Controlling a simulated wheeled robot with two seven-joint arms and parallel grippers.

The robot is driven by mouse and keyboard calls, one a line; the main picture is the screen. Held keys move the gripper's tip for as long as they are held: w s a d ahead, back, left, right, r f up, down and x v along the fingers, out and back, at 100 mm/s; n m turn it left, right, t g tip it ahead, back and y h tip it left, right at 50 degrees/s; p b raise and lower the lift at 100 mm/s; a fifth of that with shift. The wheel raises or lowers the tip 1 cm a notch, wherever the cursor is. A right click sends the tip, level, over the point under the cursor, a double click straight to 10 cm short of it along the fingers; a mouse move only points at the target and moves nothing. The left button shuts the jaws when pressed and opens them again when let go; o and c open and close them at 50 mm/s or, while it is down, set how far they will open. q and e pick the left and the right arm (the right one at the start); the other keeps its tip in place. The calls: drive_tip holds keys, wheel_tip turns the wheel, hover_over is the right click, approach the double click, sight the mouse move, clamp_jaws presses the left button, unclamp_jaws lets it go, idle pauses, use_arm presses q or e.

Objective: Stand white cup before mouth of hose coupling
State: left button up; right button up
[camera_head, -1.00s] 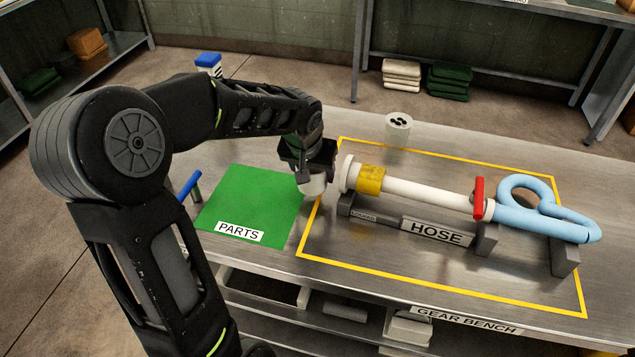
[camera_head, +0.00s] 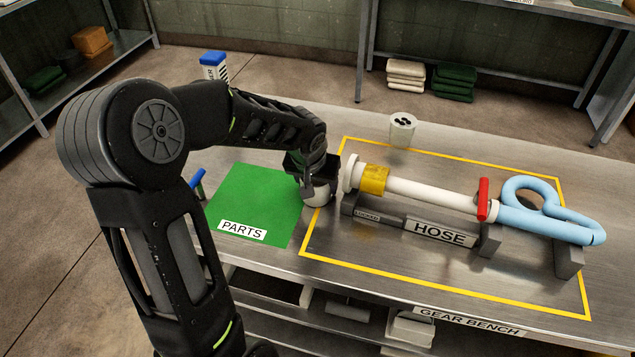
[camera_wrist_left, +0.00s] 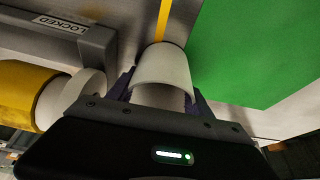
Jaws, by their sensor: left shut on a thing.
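The white cup (camera_head: 318,194) is held in my left gripper (camera_head: 317,181), low over the bench near the right edge of the green parts mat (camera_head: 258,196). In the left wrist view the cup (camera_wrist_left: 162,68) sits between the two fingers of the left gripper (camera_wrist_left: 163,88). The hose coupling (camera_head: 352,173) is a white flanged mouth with a yellow collar, just right of the cup, with a small gap between. It also shows at the left of the left wrist view (camera_wrist_left: 62,98). Whether the cup's base touches the bench is hard to tell. My right gripper is not in view.
The white hose pipe (camera_head: 430,192) with a red lever (camera_head: 483,199) rests on grey supports, ending in a blue hose (camera_head: 545,220). A white canister (camera_head: 402,129) stands behind it. A yellow line (camera_head: 440,283) frames this area. The bench front is clear.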

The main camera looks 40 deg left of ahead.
use_arm(q)
drive_tip(key=o, duration=1.4)
drive_tip(key=shift+f, duration=0.1)
drive_tip(key=shift+c, duration=0.2)
drive_tip(key=shift+r, duration=0.35)
drive_tip(key=v, duration=1.1)
drive_tip(key=shift+s+d+r, duration=0.1)
drive_tip(key=shift+s+r, duration=0.15)
